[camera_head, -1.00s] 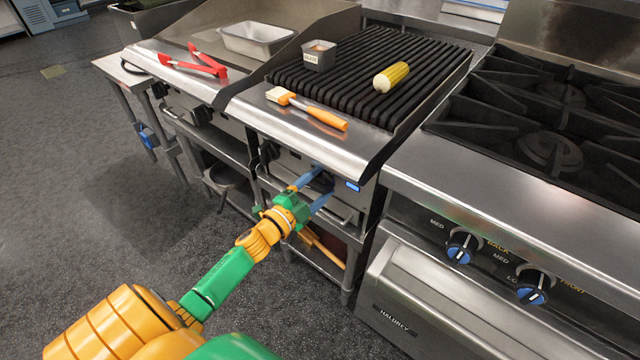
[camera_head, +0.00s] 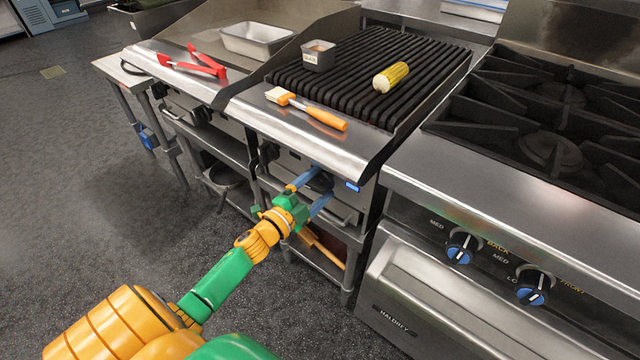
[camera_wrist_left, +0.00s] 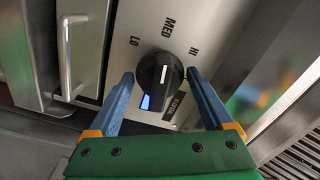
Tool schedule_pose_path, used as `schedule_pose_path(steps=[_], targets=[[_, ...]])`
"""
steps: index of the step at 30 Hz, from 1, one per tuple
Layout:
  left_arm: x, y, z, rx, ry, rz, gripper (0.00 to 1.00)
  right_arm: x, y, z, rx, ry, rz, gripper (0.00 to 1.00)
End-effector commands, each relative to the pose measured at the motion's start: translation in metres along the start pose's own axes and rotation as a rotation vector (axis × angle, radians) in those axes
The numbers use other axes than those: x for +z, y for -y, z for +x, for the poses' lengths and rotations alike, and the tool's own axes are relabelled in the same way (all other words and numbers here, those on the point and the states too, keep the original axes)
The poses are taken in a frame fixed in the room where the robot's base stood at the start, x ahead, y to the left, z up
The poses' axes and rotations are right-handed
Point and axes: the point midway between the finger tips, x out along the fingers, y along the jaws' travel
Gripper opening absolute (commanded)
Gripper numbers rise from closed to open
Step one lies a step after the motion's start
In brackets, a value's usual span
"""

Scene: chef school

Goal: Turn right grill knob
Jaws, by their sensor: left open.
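The right grill knob (camera_wrist_left: 160,76) is black with a white pointer line and a blue patch, on a steel panel marked LO, MED and HI. It shows clearly in the left wrist view. My left gripper (camera_wrist_left: 160,84) is open, with one blue finger on either side of the knob; whether they touch it I cannot tell. In the head view my left gripper (camera_head: 318,180) is at the front panel of the grill (camera_head: 345,90), low on its right side, and hides most of the knob. My right gripper is not in view.
A brush (camera_head: 310,110) lies on the grill's front ledge and a corn cob (camera_head: 391,77) on the grate. A stove with blue-marked knobs (camera_head: 461,248) stands at right. A handle (camera_wrist_left: 66,55) is left of the knob.

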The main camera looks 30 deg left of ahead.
Motion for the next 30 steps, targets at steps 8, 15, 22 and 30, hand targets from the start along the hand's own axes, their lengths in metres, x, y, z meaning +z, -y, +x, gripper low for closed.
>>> schedule_pose_path(steps=[8,15,22,30], targets=[[0.000,-0.001,-0.054,0.003,0.003,-0.001,0.84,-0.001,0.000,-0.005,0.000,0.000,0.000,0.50],[0.000,0.000,-0.069,0.000,0.000,0.000,0.84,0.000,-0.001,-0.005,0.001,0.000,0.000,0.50],[0.000,0.000,-0.069,0.000,0.000,0.000,0.84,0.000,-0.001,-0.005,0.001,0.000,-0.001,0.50],[0.045,-0.088,-0.091,0.164,0.225,-0.230,0.84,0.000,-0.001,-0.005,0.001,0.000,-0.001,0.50]])
